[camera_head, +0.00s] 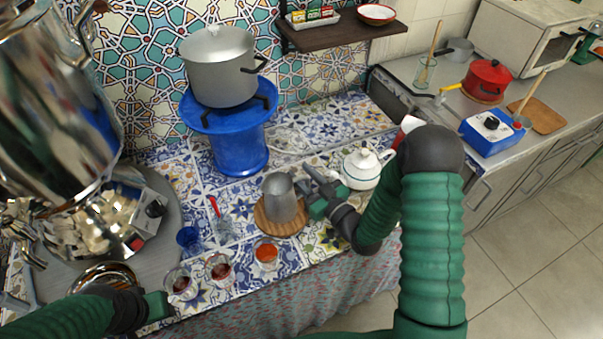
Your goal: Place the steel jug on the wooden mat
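The steel jug (279,196) is grey and looks upright. It appears to stand on the round wooden mat (265,222) on the tiled counter; a small gap underneath cannot be ruled out. My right gripper (308,189) is at the jug's right side, with its fingers close to where the handle would be. The handle is hidden, so I cannot tell whether the fingers close on it. My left gripper (158,306) is low at the left, by the counter's front edge and away from the jug. Its fingers do not show clearly.
Tea glasses (266,254) stand in front of the mat, with a blue cup (188,238) to the left. A white teapot (362,168) is behind my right forearm. A blue stand (238,145) bears a large pot (220,68). A big samovar (60,100) fills the left.

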